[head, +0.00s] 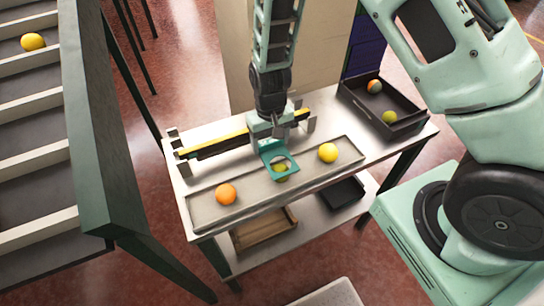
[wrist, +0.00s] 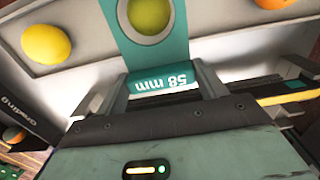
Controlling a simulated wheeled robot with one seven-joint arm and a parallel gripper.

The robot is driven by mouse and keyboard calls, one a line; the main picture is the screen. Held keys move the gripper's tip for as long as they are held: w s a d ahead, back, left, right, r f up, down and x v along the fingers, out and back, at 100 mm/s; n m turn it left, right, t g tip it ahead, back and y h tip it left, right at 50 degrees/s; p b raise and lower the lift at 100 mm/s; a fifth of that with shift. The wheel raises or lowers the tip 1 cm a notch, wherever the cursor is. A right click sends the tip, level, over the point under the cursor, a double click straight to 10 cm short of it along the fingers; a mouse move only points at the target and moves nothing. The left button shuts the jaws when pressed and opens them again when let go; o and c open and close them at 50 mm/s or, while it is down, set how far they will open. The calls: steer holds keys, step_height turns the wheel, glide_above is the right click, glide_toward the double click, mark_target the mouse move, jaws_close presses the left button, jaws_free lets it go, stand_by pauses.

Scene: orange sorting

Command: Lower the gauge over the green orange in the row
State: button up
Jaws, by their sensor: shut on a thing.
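My gripper (head: 270,136) is shut on the teal gauge (head: 270,147), a flat plate with a round hole. In the wrist view the gauge (wrist: 163,77) carries the label "58 mm" between my fingers. The green orange (head: 281,177) sits in the long grey tray, in the middle of the row. In the wrist view the green orange (wrist: 150,14) shows through the hole. I cannot tell whether ring and fruit touch.
The grey tray (head: 256,201) also holds an orange fruit (head: 225,194) at left and a yellow one (head: 328,152) at right. A yellow-and-black bar (head: 212,146) lies behind on the table. A dark crate (head: 407,125) with two fruits stands at the back right.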

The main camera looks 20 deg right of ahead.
steer(key=shift+r+p, duration=1.1)
steer(key=shift+r, duration=0.45)
